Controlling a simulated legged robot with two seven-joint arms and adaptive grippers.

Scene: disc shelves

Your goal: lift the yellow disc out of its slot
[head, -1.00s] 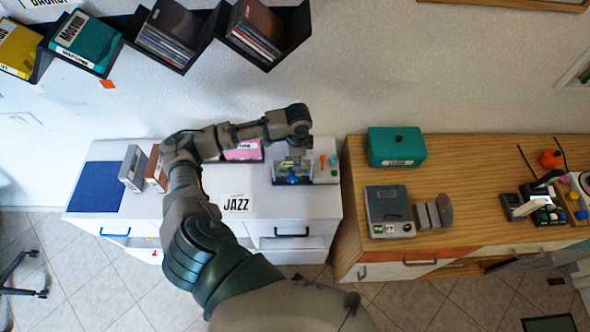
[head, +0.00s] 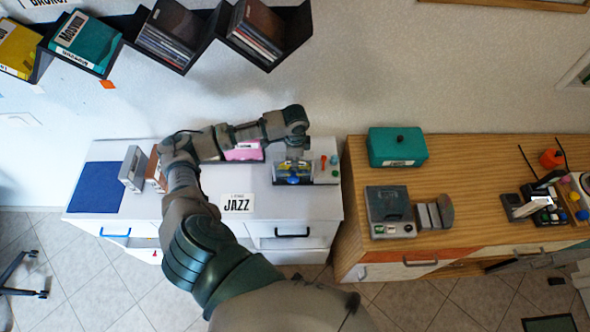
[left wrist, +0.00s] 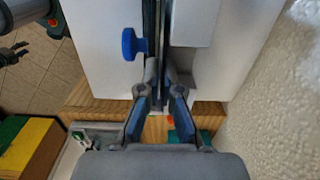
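My left gripper (head: 294,158) points down over a small player-like unit on the white cabinet, towards its back right. A yellow patch, likely the yellow disc (head: 297,168), shows small and partly hidden at the unit below the gripper, by a blue knob (head: 292,180). In the left wrist view, the two fingertips (left wrist: 163,68) stand a little apart on either side of a narrow dark slot. The blue knob (left wrist: 129,44) is left of them. No yellow disc face shows there, and I cannot tell whether the fingers touch it. My right gripper is not in view.
A JAZZ card (head: 237,203) lies on the white cabinet (head: 285,208), with a pink case (head: 243,151) behind. A wooden cabinet (head: 470,170) to the right bears a teal box (head: 397,147) and a grey player (head: 388,205). The wall stands close behind the gripper.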

